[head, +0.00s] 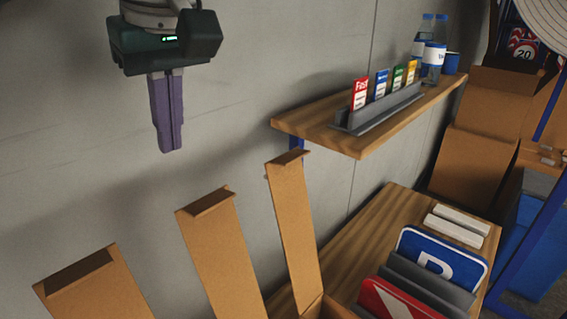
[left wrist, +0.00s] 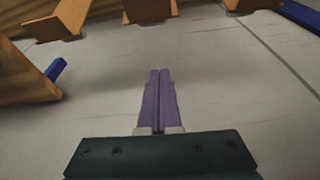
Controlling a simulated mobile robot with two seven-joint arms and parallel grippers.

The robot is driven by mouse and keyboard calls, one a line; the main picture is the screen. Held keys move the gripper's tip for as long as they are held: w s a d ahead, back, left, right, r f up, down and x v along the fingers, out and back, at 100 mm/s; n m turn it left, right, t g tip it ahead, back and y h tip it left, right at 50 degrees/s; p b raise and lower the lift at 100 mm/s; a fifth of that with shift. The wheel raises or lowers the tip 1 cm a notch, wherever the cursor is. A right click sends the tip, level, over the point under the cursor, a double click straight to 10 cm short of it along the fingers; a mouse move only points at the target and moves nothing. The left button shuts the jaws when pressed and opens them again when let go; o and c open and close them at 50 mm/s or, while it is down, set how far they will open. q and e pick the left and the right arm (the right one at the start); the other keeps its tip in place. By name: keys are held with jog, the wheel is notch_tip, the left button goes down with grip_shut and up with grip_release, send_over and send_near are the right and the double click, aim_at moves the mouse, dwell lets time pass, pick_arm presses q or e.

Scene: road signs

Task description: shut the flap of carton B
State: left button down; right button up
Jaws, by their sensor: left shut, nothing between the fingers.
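Three tall brown carton flaps stand raised along the bottom of the head view: a left one (head: 95,285), a middle one (head: 217,250) and a right one (head: 293,215). Each has a folded lip at its top. No letter shows, so I cannot tell which is carton B's. The carton bodies are mostly out of frame. My left gripper (head: 172,146) is shut and empty, pointing down in front of the grey wall, above and apart from the flaps. In the left wrist view its purple fingers (left wrist: 160,78) are together, with flap tops (left wrist: 148,10) along the upper edge. My right gripper is not in view.
A wooden shelf (head: 290,123) on the wall holds a grey card rack (head: 385,110) and water bottles (head: 433,62). Below, a wooden table (head: 362,235) carries a rack of signs, including a blue one (head: 440,258). Open brown boxes (head: 472,165) stand at right.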

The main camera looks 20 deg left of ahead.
pick_arm(q)
notch_tip(320, 180, down, 9)
jog(key=d+p, duration=0.1)
jog(key=p, duration=0.3)
jog(key=shift+s+f, duration=0.15)
dwell(0.5)
